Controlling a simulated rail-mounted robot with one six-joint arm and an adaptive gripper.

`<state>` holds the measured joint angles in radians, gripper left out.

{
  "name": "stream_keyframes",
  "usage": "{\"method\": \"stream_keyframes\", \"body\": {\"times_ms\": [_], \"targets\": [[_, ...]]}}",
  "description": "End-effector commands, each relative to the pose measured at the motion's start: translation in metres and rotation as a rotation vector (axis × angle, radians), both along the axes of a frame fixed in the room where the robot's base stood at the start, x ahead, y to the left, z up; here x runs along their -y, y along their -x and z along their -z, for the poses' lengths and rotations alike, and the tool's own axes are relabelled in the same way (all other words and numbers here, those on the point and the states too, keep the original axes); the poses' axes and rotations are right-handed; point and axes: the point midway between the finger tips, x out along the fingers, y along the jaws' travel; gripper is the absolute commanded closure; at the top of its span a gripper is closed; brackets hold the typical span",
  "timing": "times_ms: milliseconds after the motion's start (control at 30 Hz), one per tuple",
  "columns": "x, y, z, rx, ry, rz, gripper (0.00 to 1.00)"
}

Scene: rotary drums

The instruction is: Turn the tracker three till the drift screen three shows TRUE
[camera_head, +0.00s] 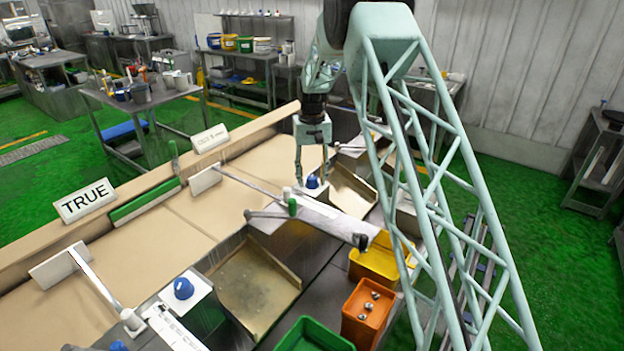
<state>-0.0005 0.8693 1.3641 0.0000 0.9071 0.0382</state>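My gripper (312,180) points straight down over a blue domed knob (312,183) on a white block. Its two fingers stand apart, one on each side of the knob, with gaps showing; contact is not visible. A second blue knob (183,288) sits on a white block nearer the camera, and a third (118,346) is cut off at the bottom edge. A screen at left (85,200) reads TRUE. A second screen (209,138) farther along carries text too small to read. I see no number naming a tracker or screen.
Levers with black ends (360,241) and white paddles (205,180) stand around the knobs. Yellow (378,262), orange (368,310) and green (313,337) bins stand in front. Benches fill the back.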

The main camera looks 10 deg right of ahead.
Motion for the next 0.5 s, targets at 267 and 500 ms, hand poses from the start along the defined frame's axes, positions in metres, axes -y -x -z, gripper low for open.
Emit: {"method": "stream_keyframes", "body": {"times_ms": [267, 500], "targets": [[0.0000, 0.0003, 0.0003, -0.001, 0.000, 0.000, 0.62], [0.0000, 0.0000, -0.0077, 0.000, 0.000, 0.000, 0.62]]}}
